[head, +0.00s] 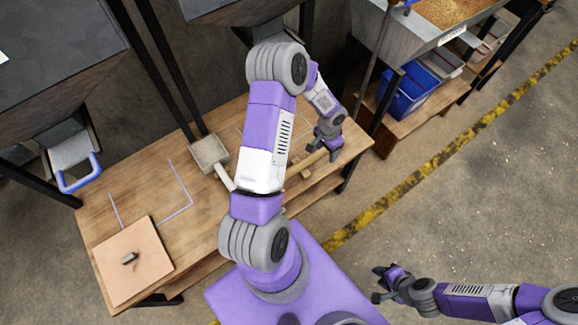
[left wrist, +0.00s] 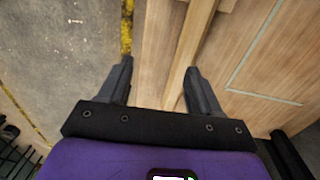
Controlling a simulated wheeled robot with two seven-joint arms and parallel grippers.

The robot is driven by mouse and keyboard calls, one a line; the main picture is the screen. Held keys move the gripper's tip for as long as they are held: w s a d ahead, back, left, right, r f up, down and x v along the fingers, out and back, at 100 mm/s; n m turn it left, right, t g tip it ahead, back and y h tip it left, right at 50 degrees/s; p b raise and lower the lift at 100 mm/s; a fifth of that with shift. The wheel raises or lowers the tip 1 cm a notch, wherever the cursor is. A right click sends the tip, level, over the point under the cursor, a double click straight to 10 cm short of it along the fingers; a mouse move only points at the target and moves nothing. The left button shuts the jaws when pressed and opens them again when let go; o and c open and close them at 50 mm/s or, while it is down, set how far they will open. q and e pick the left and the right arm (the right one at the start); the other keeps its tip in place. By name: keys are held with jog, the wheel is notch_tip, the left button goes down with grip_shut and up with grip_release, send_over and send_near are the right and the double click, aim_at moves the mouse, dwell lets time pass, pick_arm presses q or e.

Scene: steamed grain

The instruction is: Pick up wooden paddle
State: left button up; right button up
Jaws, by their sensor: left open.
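The wooden paddle (head: 308,161) lies on the right part of the wooden table in the head view, partly hidden by my left arm and gripper. In the left wrist view its long, pale wooden handle (left wrist: 188,50) runs between my fingers, nearer the right finger. My left gripper (head: 322,148) is open over the paddle. It also shows in the left wrist view (left wrist: 158,67), with its fingers apart and not closed on the handle. My right gripper (head: 377,284) looks open and empty, out over the floor at the lower right.
The wooden table (head: 205,220) has a square scoop (head: 210,153) and a pale board (head: 132,262) with a small dark object. A blue bin (head: 408,90) stands on a low shelf at upper right. The floor at right is clear, with a yellow line.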

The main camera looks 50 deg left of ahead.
aim_at(318, 153)
pick_arm(q)
jog(key=a, duration=0.2)
jog(key=shift+w+a+r+y, duration=0.2)
jog(key=shift+a+r+y, duration=0.05)
jog(key=shift+a+y, duration=0.05)
jog(key=shift+a+f+b, duration=0.3)
jog(key=shift+f+b, duration=0.1)
jog(key=shift+f, duration=0.4)
notch_tip(318, 153, down, 6)
jog(key=shift+s+a+r+b, duration=0.1)
jog(key=shift+a+r+b, duration=0.1)
jog(key=shift+b, duration=0.7)
grip_shut()
